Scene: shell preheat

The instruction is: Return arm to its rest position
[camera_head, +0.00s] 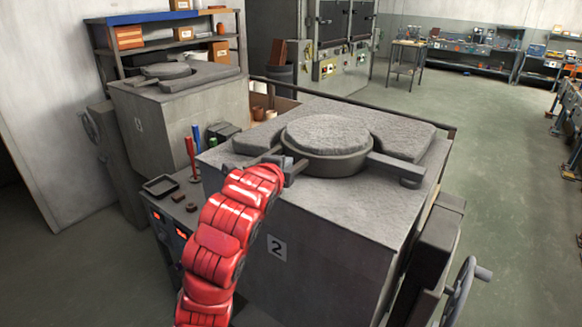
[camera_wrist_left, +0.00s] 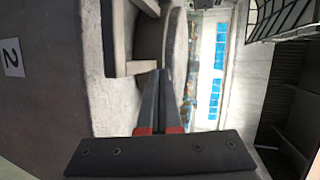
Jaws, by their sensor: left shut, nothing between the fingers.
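My red left arm reaches up from the bottom of the head view to the front left edge of the furnace marked 2 (camera_head: 300,235). My left gripper (camera_head: 287,163) is at its end, beside the round grey lid (camera_head: 326,135) on top of that furnace. In the left wrist view the two dark fingers (camera_wrist_left: 166,74) are together, with nothing seen between them. Whether the fingertips touch the lid or its bracket I cannot tell. My right gripper is not in view.
A second furnace (camera_head: 165,125) stands behind at left. A control panel with a small black tray (camera_head: 160,186) and red and blue handles is left of my arm. A handwheel (camera_head: 460,292) juts out at lower right. Open floor (camera_head: 500,160) lies to the right.

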